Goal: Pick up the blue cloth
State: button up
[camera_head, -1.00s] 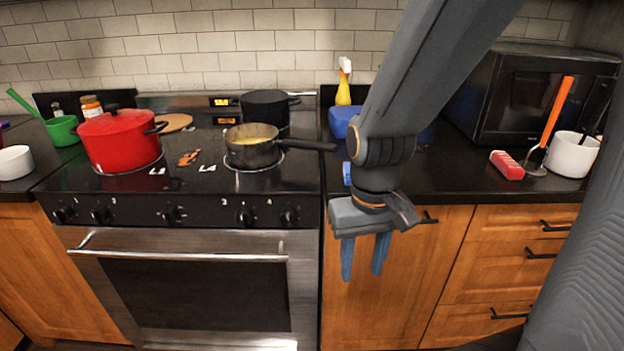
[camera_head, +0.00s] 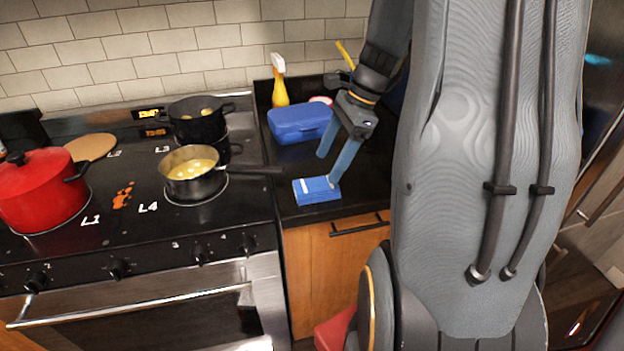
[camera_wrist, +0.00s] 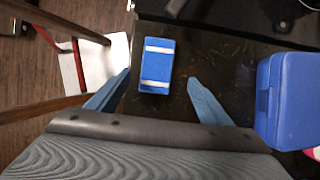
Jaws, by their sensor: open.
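The blue cloth (camera_head: 317,190) is a small folded block with white stripes. It lies on the dark counter near the front edge, right of the stove. In the wrist view the cloth (camera_wrist: 156,65) shows between and slightly beyond my fingertips, nearer the left one. My gripper (camera_head: 329,170) is open and empty, pointing down beside the back and right of the cloth. In the wrist view my gripper (camera_wrist: 160,77) has its two blue fingers wide apart. How high the fingertips are above the counter is hard to tell.
A blue box (camera_head: 300,124) stands behind the cloth, with a yellow spray bottle (camera_head: 279,82) behind it. A pan (camera_head: 190,170) on the stove points its handle toward the counter. A black pot (camera_head: 195,122) and a red pot (camera_head: 42,190) stand farther left.

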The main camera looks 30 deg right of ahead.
aim_at(318, 184)
jog(key=shift+s+p+x, duration=0.15)
jog(key=shift+p+x, duration=0.3)
jog(key=shift+x, duration=1.2)
jog(key=shift+s+p+x, duration=0.15)
jog(key=shift+p+x, duration=0.25)
jog(key=shift+x, duration=1.25)
jog(key=shift+a, duration=0.15)
jog(key=c, duration=1.1)
jog(key=shift+r, duration=0.1)
notch_tip(318, 184, up, 10)
jog(key=shift+b, duration=0.8)
